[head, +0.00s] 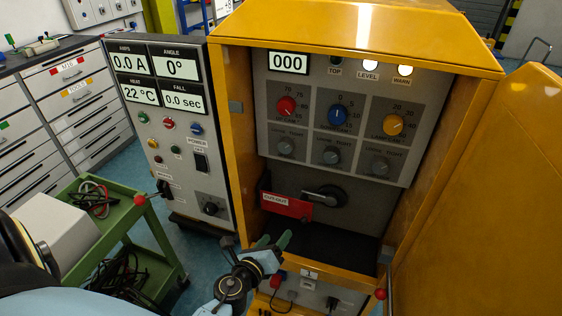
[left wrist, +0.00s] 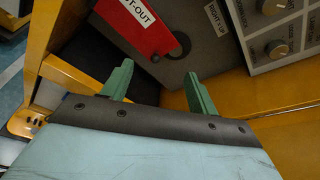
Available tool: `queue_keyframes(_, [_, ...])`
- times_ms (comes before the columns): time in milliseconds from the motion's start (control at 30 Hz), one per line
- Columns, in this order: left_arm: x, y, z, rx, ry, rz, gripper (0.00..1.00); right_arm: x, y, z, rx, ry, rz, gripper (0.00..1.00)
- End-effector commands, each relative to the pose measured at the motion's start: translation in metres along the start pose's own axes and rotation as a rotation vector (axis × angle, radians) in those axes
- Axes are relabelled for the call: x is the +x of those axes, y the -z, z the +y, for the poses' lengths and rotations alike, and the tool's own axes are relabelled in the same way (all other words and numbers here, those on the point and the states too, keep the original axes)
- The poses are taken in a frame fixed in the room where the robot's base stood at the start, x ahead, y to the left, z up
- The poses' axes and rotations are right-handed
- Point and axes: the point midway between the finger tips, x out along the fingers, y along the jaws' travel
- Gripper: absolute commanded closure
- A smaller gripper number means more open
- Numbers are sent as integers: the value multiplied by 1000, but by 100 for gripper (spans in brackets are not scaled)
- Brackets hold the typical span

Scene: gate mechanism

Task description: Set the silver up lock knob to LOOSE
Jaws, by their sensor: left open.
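Three small silver knobs sit in a row under the large dials in the head view: one under the red dial (head: 286,106), one under the blue dial (head: 338,115), one under the yellow dial (head: 393,125). The left silver knob (head: 286,147) is under the red dial; its lettering is too small to read surely, as is its setting. My left gripper (head: 272,241) is open and empty, low in front of the cabinet opening, below and apart from the knobs. In the left wrist view its green fingers (left wrist: 158,72) are spread, with silver knobs (left wrist: 276,48) at upper right. My right gripper is out of view.
The yellow cabinet door (head: 480,200) stands open at right. A grey meter console (head: 180,130) and green cart (head: 115,225) are at left.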

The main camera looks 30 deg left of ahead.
Motion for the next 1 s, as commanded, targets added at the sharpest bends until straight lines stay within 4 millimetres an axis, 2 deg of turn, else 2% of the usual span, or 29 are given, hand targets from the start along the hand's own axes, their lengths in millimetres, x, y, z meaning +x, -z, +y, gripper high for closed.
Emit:
queue_keyframes(33, [-3, -35, -19, 137, 22, -51, 41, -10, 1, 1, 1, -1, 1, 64])
queue_keyframes(100, [-7, -71, -36, 331, 33, -111, 41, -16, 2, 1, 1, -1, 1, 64])
queue_keyframes(200, [-15, -113, -54, 565, 24, -181, 41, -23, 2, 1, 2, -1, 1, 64])
queue_keyframes(300, [-22, -141, -65, 730, 3, -227, 41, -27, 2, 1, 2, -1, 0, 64])
queue_keyframes(400, [-26, -156, -70, 823, -13, -249, 41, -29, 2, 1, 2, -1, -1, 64])
queue_keyframes(567, [-18, -163, -73, 861, -20, -258, 41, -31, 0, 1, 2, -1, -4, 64])
queue_keyframes(667, [-3, -167, -74, 857, -19, -259, 41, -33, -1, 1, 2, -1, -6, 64])
queue_keyframes(1000, [63, -181, -80, 855, -19, -257, 41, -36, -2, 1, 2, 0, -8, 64])
